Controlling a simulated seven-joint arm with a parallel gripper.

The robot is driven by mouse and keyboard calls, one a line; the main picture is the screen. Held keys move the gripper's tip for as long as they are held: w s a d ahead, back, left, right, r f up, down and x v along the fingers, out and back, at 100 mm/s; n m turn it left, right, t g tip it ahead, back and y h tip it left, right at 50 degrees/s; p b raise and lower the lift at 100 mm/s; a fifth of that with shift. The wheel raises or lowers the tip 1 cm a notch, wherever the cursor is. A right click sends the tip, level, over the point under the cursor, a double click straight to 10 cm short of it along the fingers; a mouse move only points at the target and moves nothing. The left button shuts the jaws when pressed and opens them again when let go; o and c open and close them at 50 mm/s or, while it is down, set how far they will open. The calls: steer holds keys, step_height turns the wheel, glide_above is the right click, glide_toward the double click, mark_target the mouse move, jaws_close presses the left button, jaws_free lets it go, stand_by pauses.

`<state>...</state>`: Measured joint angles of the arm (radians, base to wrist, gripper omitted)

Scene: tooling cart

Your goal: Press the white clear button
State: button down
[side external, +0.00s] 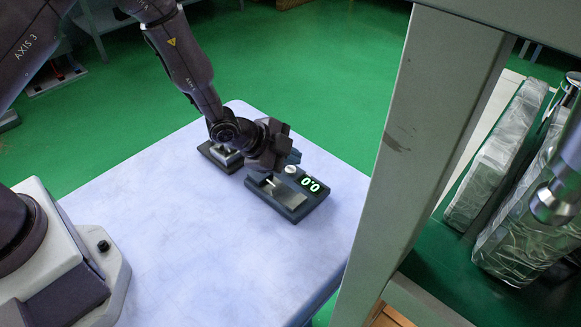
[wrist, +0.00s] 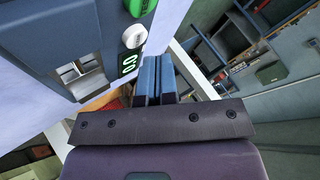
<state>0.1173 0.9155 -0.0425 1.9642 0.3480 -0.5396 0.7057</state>
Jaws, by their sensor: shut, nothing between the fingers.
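The dark blue-grey device (side external: 262,192) lies on the pale table, with a metal piece on top and a lit green display (side external: 310,184). The white button (side external: 291,169) stands beside the display. In the wrist view the device (wrist: 50,35) fills the upper left, with the display (wrist: 128,63) just below the white button (wrist: 134,37). A green button (wrist: 138,6) shows at the top edge. My gripper (side external: 294,156) is close above the white button in the side view; contact cannot be told. Its blue fingers (wrist: 157,60) are together and empty.
A second dark fixture (side external: 211,153) with a metal part sits on the table (side external: 180,215), behind my wrist. A grey post (side external: 425,130) stands at the right, in front of a shelf with wrapped items (side external: 495,155).

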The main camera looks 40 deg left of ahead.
mark_target(290, 171)
steer(key=shift+r, duration=0.1)
steer(key=shift+r, duration=2.45)
steer(key=shift+f, duration=0.1)
